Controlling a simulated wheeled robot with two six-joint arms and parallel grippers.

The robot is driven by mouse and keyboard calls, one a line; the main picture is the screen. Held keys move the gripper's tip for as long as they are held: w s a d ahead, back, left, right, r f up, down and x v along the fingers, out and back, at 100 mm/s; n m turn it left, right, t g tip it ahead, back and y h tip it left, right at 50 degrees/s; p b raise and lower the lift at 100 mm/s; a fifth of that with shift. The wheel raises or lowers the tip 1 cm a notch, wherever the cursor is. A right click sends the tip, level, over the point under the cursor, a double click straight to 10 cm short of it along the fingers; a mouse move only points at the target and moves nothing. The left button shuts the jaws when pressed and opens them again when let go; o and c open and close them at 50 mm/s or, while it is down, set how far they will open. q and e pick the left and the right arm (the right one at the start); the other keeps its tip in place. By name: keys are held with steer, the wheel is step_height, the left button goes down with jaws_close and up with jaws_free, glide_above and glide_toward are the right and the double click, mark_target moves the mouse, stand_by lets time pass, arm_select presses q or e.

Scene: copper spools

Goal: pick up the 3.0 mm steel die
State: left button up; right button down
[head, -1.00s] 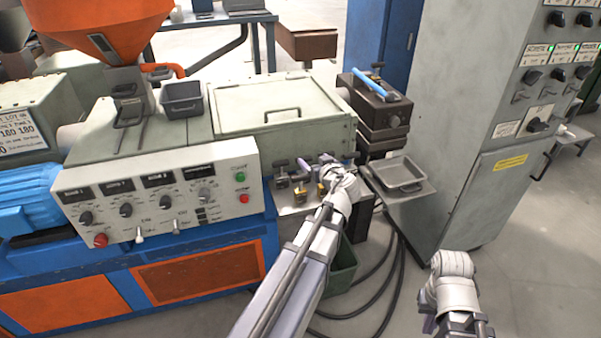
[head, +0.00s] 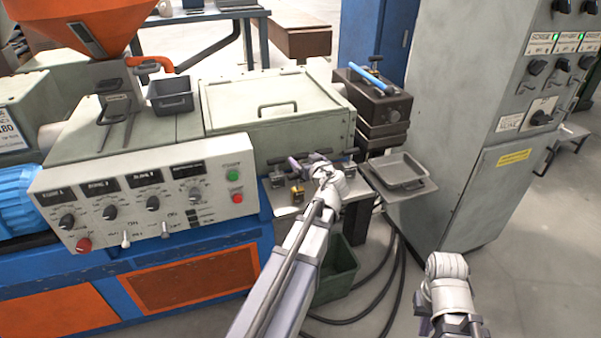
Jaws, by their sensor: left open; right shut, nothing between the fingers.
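Several small dies stand on the grey metal shelf (head: 284,211) at the end of the machine: a dark grey block (head: 277,181) and a yellow-brass one (head: 298,195) show. Their sizes cannot be read, so I cannot tell which is the 3.0 mm steel die. My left gripper (head: 305,163) is open above the back of the shelf, beyond the dies. Its wrist hides the shelf's right part, and contact cannot be made out. My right gripper (head: 425,326) is low at the bottom right, shut and empty, away from the shelf and partly hidden by its own wrist.
A grey tray (head: 402,171) rests on a small stand right of the shelf. A dark block with a blue-handled tool (head: 367,77) stands behind it. A green bin (head: 338,272) and black cables lie below. The control panel (head: 150,192) borders the shelf's left; a grey cabinet stands right.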

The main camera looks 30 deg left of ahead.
mark_target(301, 155)
arm_select(q)
steer(key=shift+b+x, duration=0.75)
steer(key=shift+x, duration=1.85)
steer(key=shift+c, duration=0.2)
jaws_close()
